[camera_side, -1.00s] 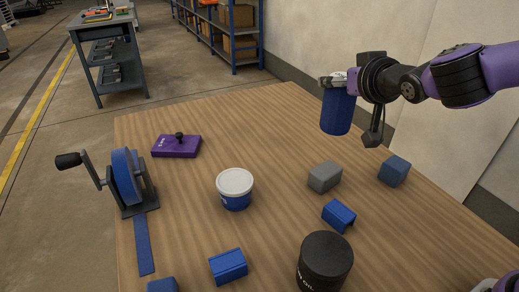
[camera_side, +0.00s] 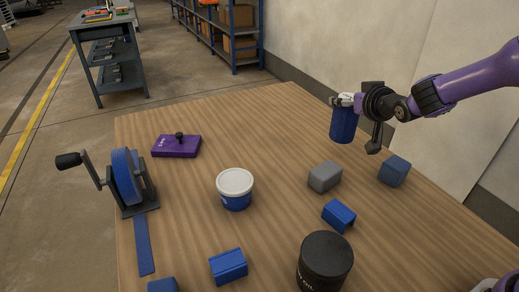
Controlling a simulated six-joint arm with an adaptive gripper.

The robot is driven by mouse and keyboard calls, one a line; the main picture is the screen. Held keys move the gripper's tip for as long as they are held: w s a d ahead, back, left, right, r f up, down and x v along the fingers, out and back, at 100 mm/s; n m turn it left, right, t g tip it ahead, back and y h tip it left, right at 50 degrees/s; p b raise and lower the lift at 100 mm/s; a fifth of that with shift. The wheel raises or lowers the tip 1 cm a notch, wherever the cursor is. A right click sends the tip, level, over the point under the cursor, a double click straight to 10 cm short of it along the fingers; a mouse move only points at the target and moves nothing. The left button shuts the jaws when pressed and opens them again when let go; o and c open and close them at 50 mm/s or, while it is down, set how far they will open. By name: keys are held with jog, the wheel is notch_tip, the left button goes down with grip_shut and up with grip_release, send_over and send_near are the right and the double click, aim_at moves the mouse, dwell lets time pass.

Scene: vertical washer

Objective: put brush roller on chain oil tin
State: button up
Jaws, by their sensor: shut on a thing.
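My gripper (camera_side: 346,101) is shut on a blue cylinder (camera_side: 343,125), which I take to be the brush roller. It hangs upright in the air at the upper right, above the far right part of the table. The black round tin with a dark lid (camera_side: 326,256), with white lettering partly reading "OIL", stands upright at the front of the table. It is the chain oil tin. My gripper is well behind and above the tin, and its lid is bare. The gripper's fingertips are small and partly hidden.
A white-lidded blue tub (camera_side: 235,190) stands mid-table. A cranked blue wheel device (camera_side: 127,178) and a purple plate (camera_side: 177,146) are at left. The table's far middle is clear.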

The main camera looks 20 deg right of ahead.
aim_at(349, 116)
jog(key=shift+w+d+f, duration=0.2)
jog(key=shift+d+f, duration=0.1)
jog(key=shift+d, duration=0.2)
jog(key=shift+w+d+f, duration=0.2)
jog(key=shift+d+f, duration=0.05)
jog(key=shift+d, duration=0.2)
jog(key=shift+f, duration=1.8)
jog(key=shift+f, duration=0.2)
jog(key=o, duration=1.3)
